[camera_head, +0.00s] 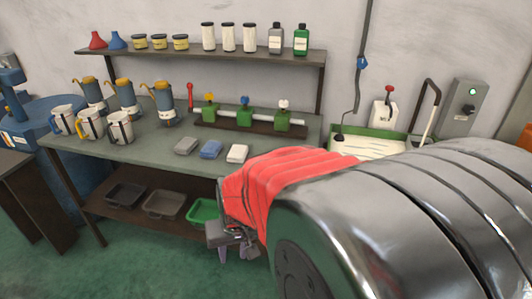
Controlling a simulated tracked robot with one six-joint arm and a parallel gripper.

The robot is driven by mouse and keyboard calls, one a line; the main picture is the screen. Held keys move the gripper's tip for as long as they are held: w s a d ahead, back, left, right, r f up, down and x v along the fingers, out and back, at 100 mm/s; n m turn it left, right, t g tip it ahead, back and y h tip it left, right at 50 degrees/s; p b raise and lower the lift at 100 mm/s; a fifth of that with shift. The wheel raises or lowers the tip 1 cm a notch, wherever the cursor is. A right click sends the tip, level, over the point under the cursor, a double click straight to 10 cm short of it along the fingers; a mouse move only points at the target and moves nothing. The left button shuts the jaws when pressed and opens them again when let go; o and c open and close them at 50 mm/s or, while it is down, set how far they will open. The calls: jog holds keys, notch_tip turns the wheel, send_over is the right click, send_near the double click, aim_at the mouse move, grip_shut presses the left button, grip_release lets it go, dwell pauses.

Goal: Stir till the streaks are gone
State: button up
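A green-rimmed tray (400,134) stands at the back right, below the wall. Its pale content (368,148) carries some dark marks, too small to tell as streaks. A thin dark rod (356,98) with a hooked lower end hangs over the tray's left side. A dark bent handle with a pale lower part (429,122) stands at its right end. My gripper (236,250) seems to be the small grey jointed part at lower centre, below a red cloth-like cover (285,178). It is well apart from the tray, and its fingers are too unclear to judge.
A large shiny ribbed cylinder (400,220) fills the lower right and hides part of the tray. A grey bench (170,150) holds jugs, mugs (120,128), folded cloths (211,149) and a valve rack (245,118). Bins (164,204) sit below. Green floor is open at lower left.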

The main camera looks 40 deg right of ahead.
jog(key=s+d+f+m+h, duration=0.3)
jog(key=d+f+m, duration=0.1)
jog(key=d+f, duration=0.75)
jog(key=s+d+f+m+h, duration=0.2)
jog(key=d+f+m+h, duration=0.15)
jog(key=d+f, duration=0.8)
jog(key=s+d+r+m+g+h, duration=0.25)
jog(key=s+d+h, duration=0.25)
jog(key=s+d, duration=0.5)
jog(key=s+d+r+g+h, duration=0.1)
jog(key=d+r+h, duration=0.1)
jog(key=r, duration=0.3)
jog(key=s+d+r+h, duration=0.1)
jog(key=d+r+h, duration=0.1)
jog(key=r+h, duration=0.2)
notch_tip(320, 180, up, 2)
jog(key=shift+r+n+g, duration=0.2)
jog(key=shift+n+g, duration=0.1)
jog(key=shift+g, duration=0.05)
jog(key=shift+s+d, duration=0.15)
jog(key=shift+d, duration=0.05)
jog(key=s+d, duration=0.1)
jog(key=d, duration=1.2)
jog(key=shift+s+d, duration=0.15)
jog(key=shift+d, duration=0.1)
jog(key=shift+c, duration=0.2)
